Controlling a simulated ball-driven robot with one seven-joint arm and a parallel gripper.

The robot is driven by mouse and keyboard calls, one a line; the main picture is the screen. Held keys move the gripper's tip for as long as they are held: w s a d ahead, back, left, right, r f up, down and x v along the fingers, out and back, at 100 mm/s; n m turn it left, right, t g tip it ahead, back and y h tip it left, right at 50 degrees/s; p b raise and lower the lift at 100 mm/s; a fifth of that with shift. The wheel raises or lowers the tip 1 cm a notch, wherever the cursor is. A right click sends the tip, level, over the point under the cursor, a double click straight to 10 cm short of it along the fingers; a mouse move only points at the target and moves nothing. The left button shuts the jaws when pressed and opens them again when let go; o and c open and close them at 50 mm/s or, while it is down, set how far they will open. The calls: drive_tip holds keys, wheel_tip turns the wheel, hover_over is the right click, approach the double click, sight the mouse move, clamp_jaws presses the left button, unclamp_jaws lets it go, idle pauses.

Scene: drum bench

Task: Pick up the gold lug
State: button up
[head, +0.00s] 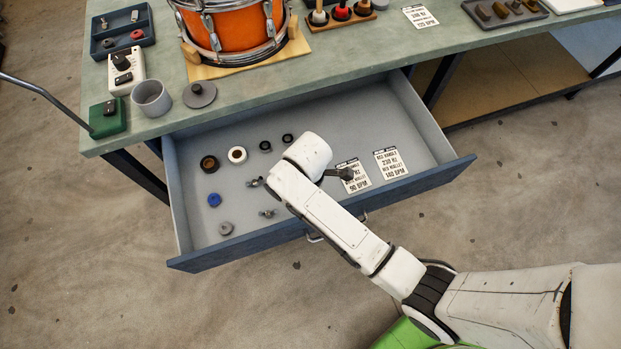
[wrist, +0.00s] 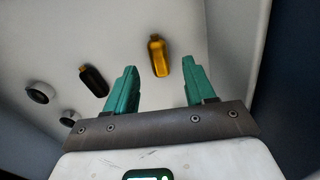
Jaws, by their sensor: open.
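The gold lug (wrist: 159,57) lies on the pale floor of the open drawer in the wrist view. It is ahead of my gripper (wrist: 159,76), roughly in line with the gap between its two green fingers. The fingers stand apart with nothing held between them. A dark lug (wrist: 93,80) with a brownish end lies to the left, outside the left finger. In the head view my arm reaches over the drawer (head: 330,118); the gold lug and my fingers are hidden there.
Two printed cards (head: 391,163) (head: 354,174) lie right of my arm. The drawer walls bound the space; the bench with an orange drum (head: 236,28) is behind.

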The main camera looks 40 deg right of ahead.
wheel_tip(320, 180, down, 2)
drive_tip(key=shift+f, duration=0.1)
clamp_jaws()
idle(0.5)
